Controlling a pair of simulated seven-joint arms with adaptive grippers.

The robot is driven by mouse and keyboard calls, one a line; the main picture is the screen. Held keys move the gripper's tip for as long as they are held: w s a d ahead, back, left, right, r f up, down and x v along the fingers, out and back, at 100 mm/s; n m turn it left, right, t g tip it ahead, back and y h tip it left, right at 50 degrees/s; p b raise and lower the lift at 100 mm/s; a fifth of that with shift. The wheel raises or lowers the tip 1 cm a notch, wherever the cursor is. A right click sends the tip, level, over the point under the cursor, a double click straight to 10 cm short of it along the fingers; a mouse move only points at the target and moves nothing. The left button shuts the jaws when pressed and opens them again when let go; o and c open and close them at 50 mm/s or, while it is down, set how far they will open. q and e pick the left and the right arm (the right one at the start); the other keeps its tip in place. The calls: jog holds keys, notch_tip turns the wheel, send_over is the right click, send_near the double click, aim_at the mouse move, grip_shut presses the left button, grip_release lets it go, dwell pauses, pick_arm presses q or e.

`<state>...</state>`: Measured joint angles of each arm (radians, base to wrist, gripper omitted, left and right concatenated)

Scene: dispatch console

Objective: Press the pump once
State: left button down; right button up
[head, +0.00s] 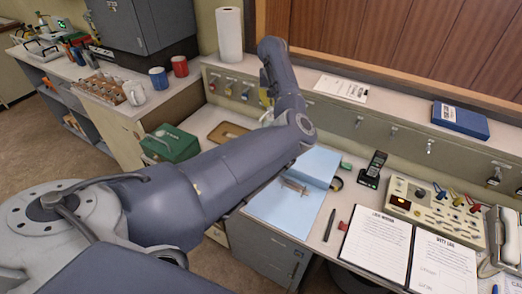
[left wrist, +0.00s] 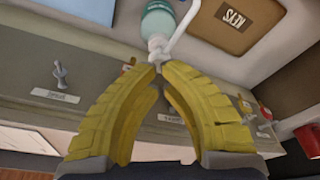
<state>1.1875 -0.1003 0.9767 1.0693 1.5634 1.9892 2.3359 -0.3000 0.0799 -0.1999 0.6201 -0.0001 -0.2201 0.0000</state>
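The pump bottle (left wrist: 158,22) shows at the top of the left wrist view, with a pale teal body and a white top. In the head view only a small pale part (head: 267,117) of what looks like it shows beside my arm. My left gripper (left wrist: 160,72) has yellow fingers with their tips together, just by the bottle's top. I cannot tell whether they touch it. In the head view the left gripper (head: 266,97) is mostly hidden behind my arm. My right gripper is in neither view.
A brown key tray (left wrist: 228,22) lies near the bottle; it also shows in the head view (head: 229,132). The console ledge with hooks (head: 360,122) runs behind. A green box (head: 170,143), a blue folder (head: 290,205) and a handset (head: 373,170) lie on the desk.

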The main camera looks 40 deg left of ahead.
aim_at(271, 108)
pick_arm(q)
jog(key=shift+f, duration=0.6)
jog(key=shift+f, duration=1.45)
jog(key=shift+r, duration=2.6)
jog(key=shift+r, duration=0.15)
jog(key=shift+r, duration=2.9)
